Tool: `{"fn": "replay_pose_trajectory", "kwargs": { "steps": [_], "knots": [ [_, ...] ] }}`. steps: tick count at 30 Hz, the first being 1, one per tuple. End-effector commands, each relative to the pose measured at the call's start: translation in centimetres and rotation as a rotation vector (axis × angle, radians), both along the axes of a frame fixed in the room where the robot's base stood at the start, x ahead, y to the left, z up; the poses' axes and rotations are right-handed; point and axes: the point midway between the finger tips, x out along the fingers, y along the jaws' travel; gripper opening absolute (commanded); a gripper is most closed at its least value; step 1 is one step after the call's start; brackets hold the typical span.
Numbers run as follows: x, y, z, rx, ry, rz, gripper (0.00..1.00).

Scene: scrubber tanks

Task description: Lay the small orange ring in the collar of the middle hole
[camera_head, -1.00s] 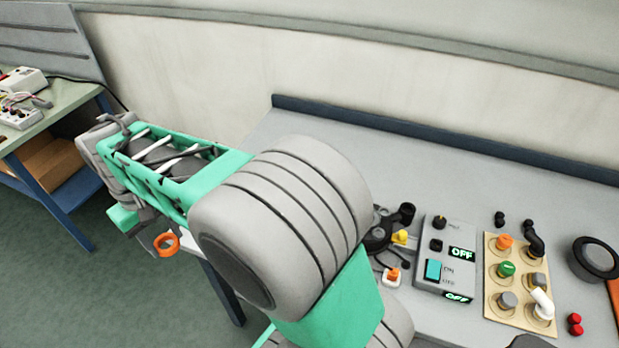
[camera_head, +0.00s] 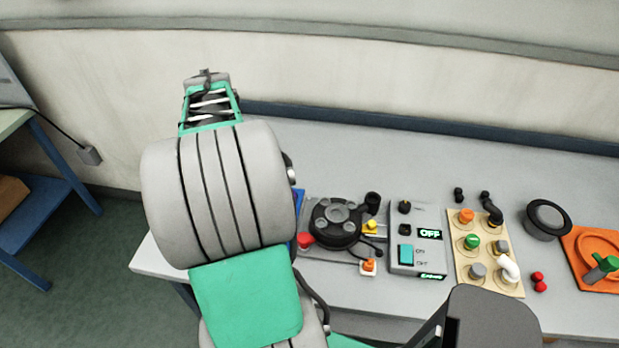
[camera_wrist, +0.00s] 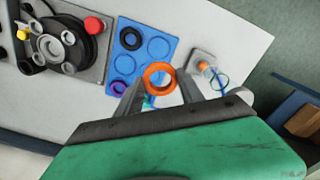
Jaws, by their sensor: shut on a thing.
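The small orange ring (camera_wrist: 147,80) is between the two fingertips of my gripper (camera_wrist: 160,85) in the wrist view. The gripper is shut on it and appears to hold it above the table. In the head view my own arm hides the ring and fingers. A blue tray (camera_wrist: 147,27) with round recesses lies beyond the ring in the wrist view.
A black round device (camera_head: 336,222) sits on the table, right of my arm. Right of it are a grey switch box (camera_head: 404,272), a tan fittings board (camera_head: 462,283) and an orange plate (camera_head: 573,245). The table's back strip (camera_head: 400,145) is clear.

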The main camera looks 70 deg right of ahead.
Motion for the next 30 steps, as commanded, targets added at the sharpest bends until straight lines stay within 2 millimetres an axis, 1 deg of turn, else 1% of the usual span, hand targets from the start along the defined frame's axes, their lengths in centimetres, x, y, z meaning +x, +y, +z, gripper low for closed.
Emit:
{"fn": "replay_pose_trajectory", "kwargs": {
  "steps": [1, 2, 3, 5, 6, 9, 12, 15, 17, 23, 30],
  "knots": [
    [-2.8, -2.4, 0.0, 0.001, 0.001, -0.087, 0.0],
    [-4.5, -3.7, 0.0, 0.001, 0.001, -0.133, 0.0],
    [-6.7, -5.2, -0.1, 0.001, 0.001, -0.193, 0.0],
    [-10.1, -7.2, -0.1, 0.0, 0.0, -0.282, 0.0],
    [-12.4, -8.2, -0.2, 0.0, 0.0, -0.338, 0.0],
    [-17.4, -9.9, -0.4, 0.001, 0.0, -0.454, 0.0],
    [-20.8, -10.7, -0.5, 0.002, 0.001, -0.531, 0.0],
    [-22.6, -11.0, -0.6, 0.001, 0.0, -0.571, 0.0],
    [-23.0, -11.1, -0.7, 0.001, 0.0, -0.579, 0.0],
    [-23.0, -11.1, -1.9, 0.0, 0.001, -0.579, 0.0],
    [-22.9, -11.0, -4.7, 0.0, 0.001, -0.578, 0.0]
  ]
}}
